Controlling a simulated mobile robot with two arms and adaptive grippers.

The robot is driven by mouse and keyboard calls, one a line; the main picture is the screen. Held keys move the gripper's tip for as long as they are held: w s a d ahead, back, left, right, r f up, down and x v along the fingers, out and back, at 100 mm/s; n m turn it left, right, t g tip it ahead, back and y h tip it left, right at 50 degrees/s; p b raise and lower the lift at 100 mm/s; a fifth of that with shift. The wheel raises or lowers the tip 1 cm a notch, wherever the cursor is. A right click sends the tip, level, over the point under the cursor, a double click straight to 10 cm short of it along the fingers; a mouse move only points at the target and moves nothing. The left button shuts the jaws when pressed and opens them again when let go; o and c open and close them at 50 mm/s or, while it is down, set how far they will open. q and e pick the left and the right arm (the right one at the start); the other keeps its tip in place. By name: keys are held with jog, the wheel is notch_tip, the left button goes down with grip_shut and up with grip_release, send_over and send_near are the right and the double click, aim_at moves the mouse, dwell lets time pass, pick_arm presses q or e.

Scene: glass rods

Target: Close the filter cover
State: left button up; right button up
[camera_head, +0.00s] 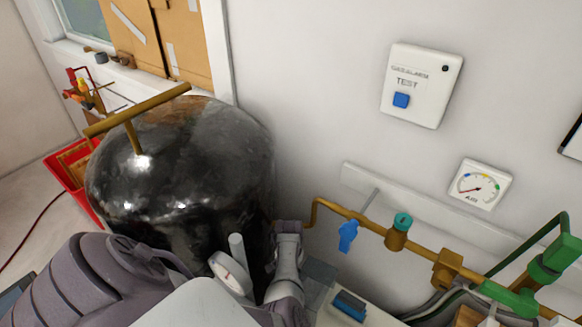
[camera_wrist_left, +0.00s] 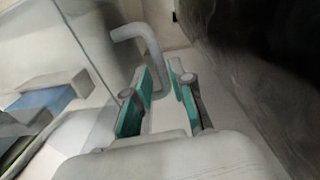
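A large dark metal vessel with a domed top (camera_head: 185,150) stands at the left of the head view. A brass T-shaped handle (camera_head: 137,110) stands up from its top. I cannot tell which part is the filter cover or whether it is open. My left gripper (camera_wrist_left: 167,95) shows in the left wrist view with its two green-padded fingers apart and nothing clearly held. A grey bent pipe (camera_wrist_left: 142,38) rises just beyond the fingers. A dark curved surface (camera_wrist_left: 255,70) fills the right of that view. My right gripper is in neither view.
Brass piping with a blue valve handle (camera_head: 348,235) and green fittings (camera_head: 515,297) runs along the wall at the right. A gas alarm box (camera_head: 421,85) and an air gauge (camera_head: 480,185) hang above it.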

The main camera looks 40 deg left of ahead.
pick_arm(q)
jog(key=shift+w+a+f, duration=0.1)
jog(key=shift+w+f, duration=0.1)
jog(key=shift+c, duration=0.5)
grip_shut()
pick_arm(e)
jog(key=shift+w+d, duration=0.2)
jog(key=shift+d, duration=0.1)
pick_arm(q)
jog(key=shift+s, duration=0.15)
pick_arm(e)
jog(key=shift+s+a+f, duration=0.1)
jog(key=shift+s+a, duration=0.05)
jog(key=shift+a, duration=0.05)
pick_arm(q)
jog(key=shift+s, duration=0.1)
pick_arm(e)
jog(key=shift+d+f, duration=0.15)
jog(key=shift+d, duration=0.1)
